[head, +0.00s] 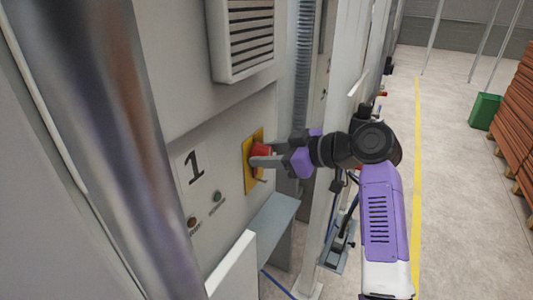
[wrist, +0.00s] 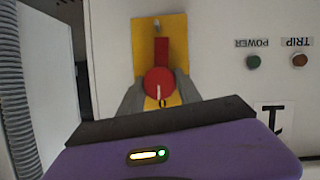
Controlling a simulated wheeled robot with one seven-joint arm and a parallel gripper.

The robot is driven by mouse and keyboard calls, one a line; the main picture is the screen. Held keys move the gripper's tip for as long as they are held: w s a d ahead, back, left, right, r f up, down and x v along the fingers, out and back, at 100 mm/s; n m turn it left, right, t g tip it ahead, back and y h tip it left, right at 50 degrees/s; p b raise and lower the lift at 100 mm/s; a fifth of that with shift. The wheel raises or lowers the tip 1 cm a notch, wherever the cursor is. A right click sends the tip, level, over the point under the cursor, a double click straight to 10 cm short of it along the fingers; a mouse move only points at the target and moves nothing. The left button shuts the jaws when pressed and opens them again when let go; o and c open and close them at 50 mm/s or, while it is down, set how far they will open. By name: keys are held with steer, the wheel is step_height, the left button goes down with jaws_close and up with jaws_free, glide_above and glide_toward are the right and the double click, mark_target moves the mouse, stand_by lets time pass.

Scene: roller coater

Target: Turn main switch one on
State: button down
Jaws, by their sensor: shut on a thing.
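Main switch one is a red rotary knob (head: 261,149) on a yellow plate (head: 247,176) on the grey panel, beside the large "1". In the wrist view, which is upside down, the red knob (wrist: 158,80) has a round hub and a long bar handle. Its white line points to the "0" mark on the yellow plate (wrist: 175,27). My gripper (head: 260,156) is at the switch with one finger on each side of the knob, shut on it. My gripper (wrist: 160,92) partly hides the plate's near part.
A green power lamp (wrist: 253,62) and a reddish trip lamp (wrist: 299,60) sit beside the switch. A vent (head: 243,40) is above, a grey ledge (head: 273,222) below. A corrugated hose (head: 304,65) runs near my gripper.

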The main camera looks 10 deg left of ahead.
steer(key=m+g, duration=0.1)
steer(key=m, duration=0.1)
steer(key=shift+w+d+m+g+y+p, duration=0.1)
steer(key=shift+m+g+y+p, duration=0.2)
steer(key=shift+g+p, duration=0.1)
steer(key=m+g+y, duration=0.1)
steer(key=m+g, duration=0.1)
steer(key=m, duration=0.2)
steer(key=m+g+y+b, duration=0.1)
steer(key=m, duration=0.1)
steer(key=shift+w+f+g+y, duration=0.1)
steer(key=shift+f+g+y, duration=0.05)
steer(key=shift+g+y, duration=0.15)
steer(key=shift+m+g+y+b, duration=0.4)
steer(key=shift+m+y, duration=0.3)
steer(key=shift+m, duration=1.2)
steer(key=c, duration=0.8)
jaws_free()
steer(key=shift+d, duration=0.15)
